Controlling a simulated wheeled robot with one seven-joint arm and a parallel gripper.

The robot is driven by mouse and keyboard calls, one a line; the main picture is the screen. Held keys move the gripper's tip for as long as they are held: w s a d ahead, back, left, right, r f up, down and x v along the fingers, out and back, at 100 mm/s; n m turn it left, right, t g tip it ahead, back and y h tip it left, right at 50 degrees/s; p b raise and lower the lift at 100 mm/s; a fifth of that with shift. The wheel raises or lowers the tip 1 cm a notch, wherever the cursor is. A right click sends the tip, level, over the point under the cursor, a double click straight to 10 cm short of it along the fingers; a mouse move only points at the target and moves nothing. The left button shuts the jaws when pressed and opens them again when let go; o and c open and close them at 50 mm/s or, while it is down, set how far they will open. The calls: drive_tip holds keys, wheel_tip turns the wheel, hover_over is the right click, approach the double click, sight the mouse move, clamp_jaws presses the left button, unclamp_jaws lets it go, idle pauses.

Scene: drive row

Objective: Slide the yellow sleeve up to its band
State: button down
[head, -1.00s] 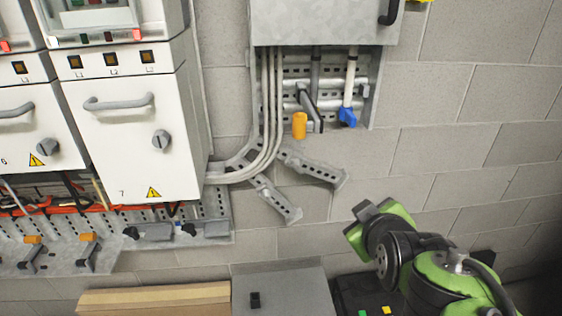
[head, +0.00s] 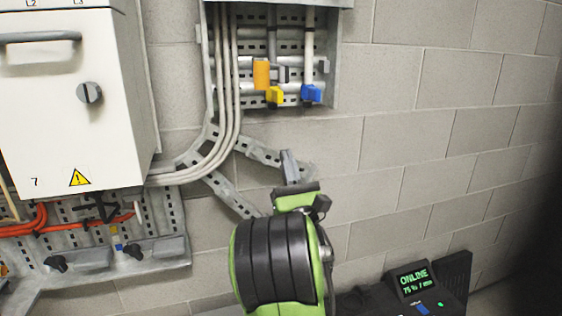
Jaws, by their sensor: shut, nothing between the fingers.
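My green and black wrist hides part of the wall below.
An orange piece (head: 261,75) is just left of the sleeve, and a blue one (head: 311,94) is to its right. Pale cables (head: 228,90) curve down at the left. A slotted bracket (head: 226,192) is near my gripper. Open wall lies right.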

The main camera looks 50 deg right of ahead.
sight(275, 95)
drive_tip(key=w+d+r+p, duration=0.2)
drive_tip(key=r+p, duration=0.3)
drive_tip(key=r, duration=0.3)
drive_tip(key=shift+w+r, duration=0.2)
drive_tip(key=shift+w, duration=0.7)
drive_tip(key=shift+p, duration=0.3)
wheel_tip(275, 95, up, 8)
drive_tip(key=p, duration=0.6)
drive_tip(key=shift+r, duration=0.25)
drive_tip(key=shift+f, duration=0.1)
